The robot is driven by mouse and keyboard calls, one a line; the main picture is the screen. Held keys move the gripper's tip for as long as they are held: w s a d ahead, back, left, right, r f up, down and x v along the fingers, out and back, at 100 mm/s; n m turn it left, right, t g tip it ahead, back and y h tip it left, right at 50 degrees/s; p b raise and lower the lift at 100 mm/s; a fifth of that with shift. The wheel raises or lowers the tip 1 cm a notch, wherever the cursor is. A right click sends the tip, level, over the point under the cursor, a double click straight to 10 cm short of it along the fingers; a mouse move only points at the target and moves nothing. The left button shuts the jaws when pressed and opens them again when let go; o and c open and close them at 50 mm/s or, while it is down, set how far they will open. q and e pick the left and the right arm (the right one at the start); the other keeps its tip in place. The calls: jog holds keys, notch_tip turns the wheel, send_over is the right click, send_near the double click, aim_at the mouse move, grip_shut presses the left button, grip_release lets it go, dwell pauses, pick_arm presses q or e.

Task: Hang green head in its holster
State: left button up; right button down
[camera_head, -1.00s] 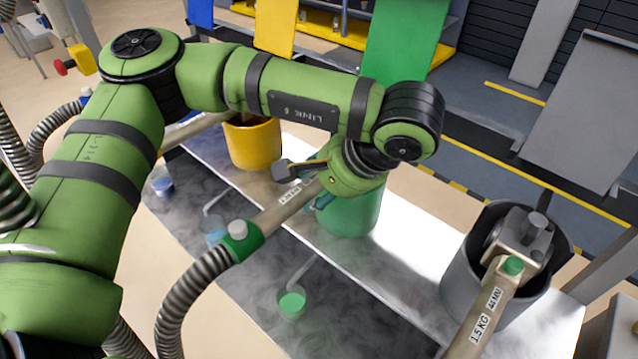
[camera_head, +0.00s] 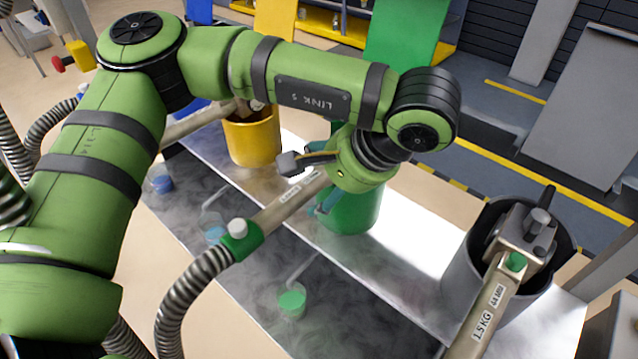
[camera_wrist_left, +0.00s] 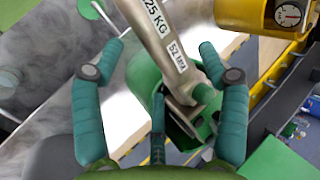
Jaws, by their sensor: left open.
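The green head's pale handle (camera_head: 285,203) has a green collar (camera_head: 242,238) and a ribbed hose at its lower end. It slopes up to the green holster (camera_head: 355,212), where my wrist hides its top end. In the left wrist view the handle (camera_wrist_left: 152,32) bears a "25 KG 52 MM" label, and its metal head end with a green knob (camera_wrist_left: 204,94) sits at the green holster's mouth (camera_wrist_left: 147,72). How deep it sits I cannot tell. My left gripper (camera_wrist_left: 160,50) is open, its teal fingers apart on either side of the handle and not closed on it. My right gripper is out of view.
A yellow holster (camera_head: 252,140) stands behind to the left. A grey holster (camera_head: 462,275) at the right holds another head with a "1.5 KG 44 MM" handle (camera_head: 490,305). Several small cups, one green (camera_head: 292,302), stand on the dark bench top.

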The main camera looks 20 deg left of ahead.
pick_arm(q)
jog(key=v, duration=1)
jog(key=shift+w+a, duration=0.1)
